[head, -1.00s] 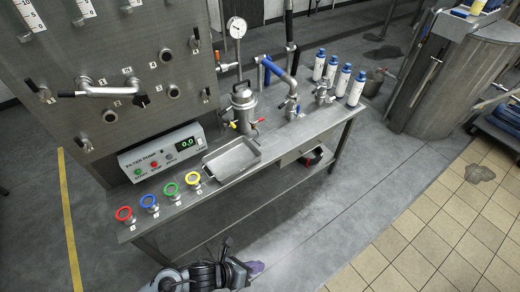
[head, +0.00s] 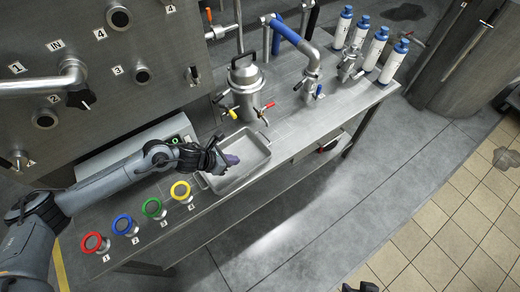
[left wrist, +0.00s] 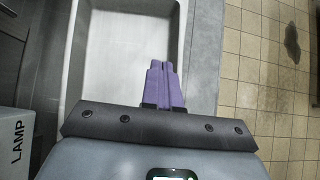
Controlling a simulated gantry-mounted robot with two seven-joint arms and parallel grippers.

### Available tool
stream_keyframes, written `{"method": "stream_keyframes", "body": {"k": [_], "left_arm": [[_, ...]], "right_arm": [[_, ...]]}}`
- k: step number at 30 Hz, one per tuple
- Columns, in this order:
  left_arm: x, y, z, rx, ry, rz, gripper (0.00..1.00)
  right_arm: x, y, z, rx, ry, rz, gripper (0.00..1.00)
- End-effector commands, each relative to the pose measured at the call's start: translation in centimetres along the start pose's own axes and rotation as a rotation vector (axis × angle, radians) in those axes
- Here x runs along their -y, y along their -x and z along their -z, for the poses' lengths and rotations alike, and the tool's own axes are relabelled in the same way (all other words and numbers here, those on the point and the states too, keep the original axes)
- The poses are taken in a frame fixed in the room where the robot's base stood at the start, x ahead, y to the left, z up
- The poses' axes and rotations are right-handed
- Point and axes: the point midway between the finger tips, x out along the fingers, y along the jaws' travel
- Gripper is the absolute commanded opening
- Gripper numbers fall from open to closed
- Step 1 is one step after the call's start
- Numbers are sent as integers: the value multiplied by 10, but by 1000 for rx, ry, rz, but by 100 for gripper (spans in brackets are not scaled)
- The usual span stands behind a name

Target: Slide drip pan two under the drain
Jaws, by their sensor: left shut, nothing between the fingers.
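A shallow grey metal pan (head: 253,157) sits on the bench in front of the steel filter vessel (head: 246,88). I see no number on it. Small taps with red and yellow handles (head: 265,109) stick out low on the vessel, close to the pan's far edge. My left gripper (head: 232,160) has purple fingertips, shut and empty, over the pan's left part. In the left wrist view the fingertips (left wrist: 164,82) overlap the pan's side wall, with the pan's pale floor (left wrist: 122,50) beside them. I cannot tell whether they touch it.
Red (head: 91,243), blue (head: 122,224), green and yellow ringed buttons line the bench's front left. Blue-capped bottles (head: 376,47) stand at the back right. The bench (head: 305,133) right of the pan is clear.

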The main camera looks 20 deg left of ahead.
Motion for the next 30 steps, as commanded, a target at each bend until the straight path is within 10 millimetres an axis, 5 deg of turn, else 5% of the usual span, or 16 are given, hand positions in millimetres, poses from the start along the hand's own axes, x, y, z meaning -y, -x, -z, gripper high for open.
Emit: {"method": "stream_keyframes", "body": {"k": [8,23,30], "left_arm": [[-11,-14,-16,31,-13,-19,0],[-11,-101,-19,30,-10,-18,0],[-12,-120,-40,30,-12,-19,0]], "right_arm": [[-1,-9,-4,4,6,-5,43],[1,-13,-4,-2,-3,3,43],[2,-11,-3,-3,-4,4,43]]}}
